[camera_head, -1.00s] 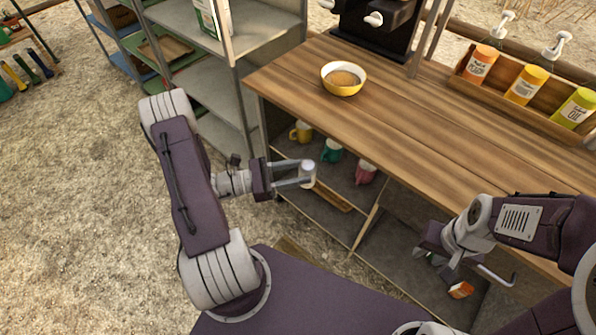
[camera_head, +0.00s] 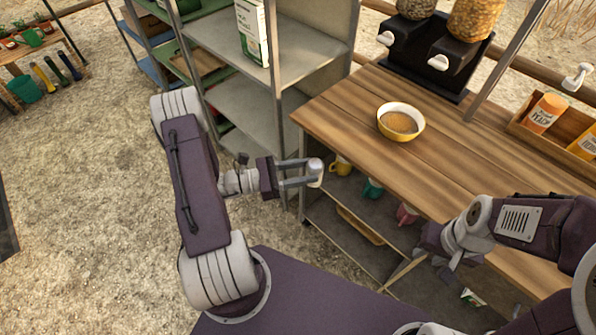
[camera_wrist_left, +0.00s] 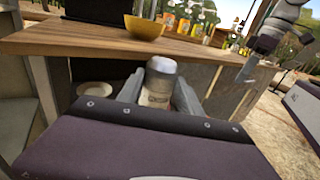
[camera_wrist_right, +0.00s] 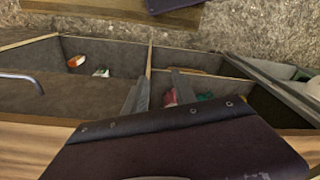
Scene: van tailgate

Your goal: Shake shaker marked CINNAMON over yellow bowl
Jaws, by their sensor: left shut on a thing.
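My left gripper (camera_head: 300,173) is shut on a small shaker (camera_head: 315,171) with a pale top, held upright in front of the counter's left end. In the left wrist view the shaker (camera_wrist_left: 158,84) stands between the fingers; its label is too blurred to read. The yellow bowl (camera_head: 409,135), with brown contents, sits on the wooden counter, beyond and to the right of the shaker. The bowl (camera_wrist_left: 145,28) also shows at the top of the left wrist view. My right gripper (camera_wrist_right: 160,88) is open and empty, pointing down by the counter's front.
The wooden counter (camera_head: 460,155) has mugs on the shelf below it. Black dispensers (camera_head: 437,62) stand behind the bowl, and a wooden rack with an orange jar (camera_head: 545,113) is at the right. A grey shelf unit (camera_head: 300,55) stands left of the counter. Counter space around the bowl is clear.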

